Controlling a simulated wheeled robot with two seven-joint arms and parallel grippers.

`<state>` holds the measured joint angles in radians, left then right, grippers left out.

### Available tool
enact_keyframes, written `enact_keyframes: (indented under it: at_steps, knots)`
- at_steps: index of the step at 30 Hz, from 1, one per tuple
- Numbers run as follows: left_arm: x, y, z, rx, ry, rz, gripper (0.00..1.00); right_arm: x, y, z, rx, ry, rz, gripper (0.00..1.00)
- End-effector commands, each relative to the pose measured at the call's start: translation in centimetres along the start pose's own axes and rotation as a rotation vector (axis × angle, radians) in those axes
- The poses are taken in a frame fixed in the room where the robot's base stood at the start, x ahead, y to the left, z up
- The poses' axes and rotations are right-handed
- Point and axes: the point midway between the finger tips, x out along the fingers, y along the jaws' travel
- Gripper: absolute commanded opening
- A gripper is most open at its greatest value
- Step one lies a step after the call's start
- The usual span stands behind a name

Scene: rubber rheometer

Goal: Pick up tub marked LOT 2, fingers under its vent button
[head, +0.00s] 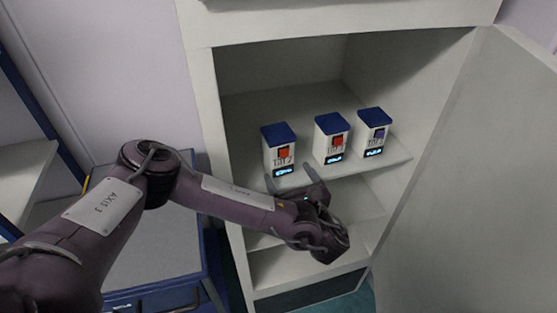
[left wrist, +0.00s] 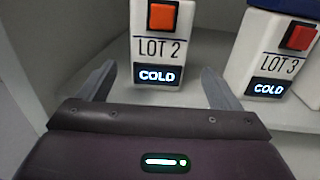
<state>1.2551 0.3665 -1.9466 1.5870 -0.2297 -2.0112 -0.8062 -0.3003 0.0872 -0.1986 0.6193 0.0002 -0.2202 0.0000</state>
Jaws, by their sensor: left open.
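The tub marked LOT 2 (left wrist: 158,62) is white with an orange vent button (left wrist: 162,16), and its lit display reads COLD. In the head view the LOT 2 tub (head: 279,158) has a blue lid and stands upright at the left of three tubs on the cabinet shelf. My left gripper (head: 290,177) is open and empty just in front of it. In the left wrist view the fingers (left wrist: 158,85) lie on either side of the tub's lower front, apart from it and below the button. My right gripper is not in view.
The LOT 3 tub (left wrist: 272,58), with a red button and COLD display, stands right of LOT 2. Another tub (head: 373,136), with a bluish button, stands farther right. The cabinet's side wall (head: 207,110) is on the left; its open door (head: 465,190) is on the right.

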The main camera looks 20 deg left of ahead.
Motion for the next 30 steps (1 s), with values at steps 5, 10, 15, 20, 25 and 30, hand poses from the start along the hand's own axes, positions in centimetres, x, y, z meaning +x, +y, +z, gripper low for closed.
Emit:
enact_keyframes:
  at_steps: [5,10,15,20,25,30]
  knots:
    - [0.5,0.0,0.1,-0.004,-0.002,-0.001,0.85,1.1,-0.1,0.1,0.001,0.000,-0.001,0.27]
    - [2.4,0.2,0.6,-0.003,-0.004,0.001,0.85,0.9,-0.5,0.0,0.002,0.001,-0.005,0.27]
    - [4.8,0.2,0.8,-0.003,-0.003,-0.001,0.85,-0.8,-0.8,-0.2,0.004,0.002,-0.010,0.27]
    - [5.6,0.2,0.5,-0.003,-0.001,-0.003,0.85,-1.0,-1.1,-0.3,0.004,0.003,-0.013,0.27]
    - [5.6,0.2,0.4,-0.004,-0.001,-0.003,0.85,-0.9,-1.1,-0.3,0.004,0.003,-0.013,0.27]
    - [5.6,0.2,0.4,-0.004,-0.001,-0.003,0.65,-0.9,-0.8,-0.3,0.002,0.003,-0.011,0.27]
